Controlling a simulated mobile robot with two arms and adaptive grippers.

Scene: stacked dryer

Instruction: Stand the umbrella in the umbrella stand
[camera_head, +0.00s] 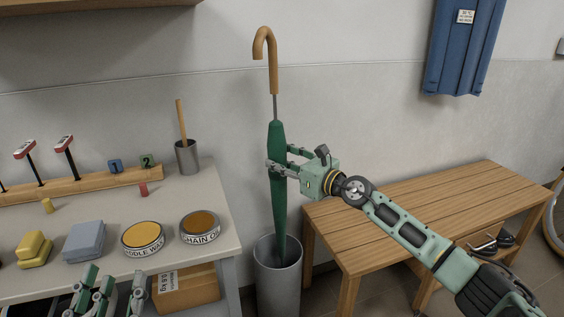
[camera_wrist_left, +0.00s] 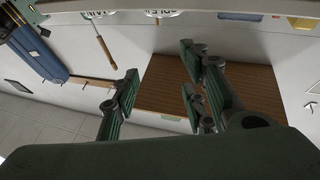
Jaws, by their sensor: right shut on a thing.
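The closed green umbrella (camera_head: 278,190) with its brown hooked handle (camera_head: 266,55) is nearly upright in the head view. My right gripper (camera_head: 279,163) is shut around its upper canopy. The grey cylindrical umbrella stand (camera_head: 278,288) is directly below. The umbrella's lower end shows within the outline of the stand's opening; I cannot tell how deep it reaches. My left gripper (camera_head: 108,297) is low at the front edge of the workbench. In the left wrist view this gripper (camera_wrist_left: 160,75) has its fingers apart with nothing between them.
The workbench (camera_head: 205,260) on the left holds tins (camera_head: 142,237), sponges and a grey cup (camera_head: 187,156). A cardboard box (camera_head: 185,289) is beneath it. A wooden bench (camera_head: 420,205) stands close to the stand's right. A blue case (camera_head: 464,45) hangs on the wall.

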